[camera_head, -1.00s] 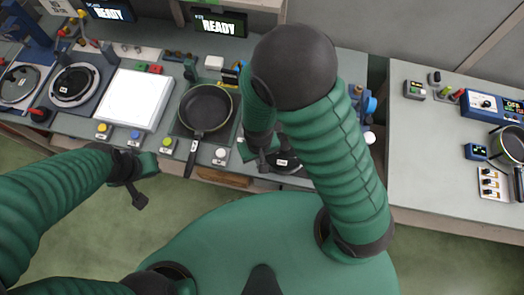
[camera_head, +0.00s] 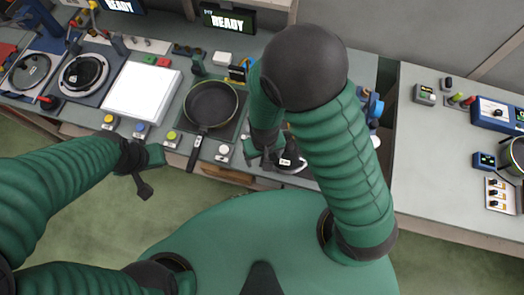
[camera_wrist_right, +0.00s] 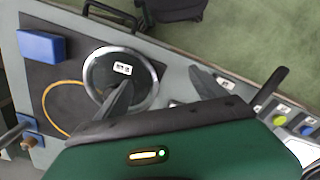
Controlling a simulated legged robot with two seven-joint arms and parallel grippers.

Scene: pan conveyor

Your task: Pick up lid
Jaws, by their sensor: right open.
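The lid is a dark round disc with a silver rim and a small white label. It shows in the right wrist view (camera_wrist_right: 146,74), and in the head view its visible part (camera_head: 292,163) lies on the counter, partly behind my right arm. My right gripper (camera_head: 266,157) is open and empty beside the lid. In the right wrist view (camera_wrist_right: 162,94) one finger overlaps the lid's lower part and the other is to the right of it. Touching cannot be told. My left gripper (camera_head: 150,174) hangs in front of the counter, away from the lid.
A black pan (camera_head: 211,103) sits on the counter left of my right arm, its handle pointing toward me. A white panel (camera_head: 143,92) and round dark plates (camera_head: 84,73) lie further left. A blue block (camera_wrist_right: 41,46) is near the lid. The right-hand counter (camera_head: 425,145) has clear surface.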

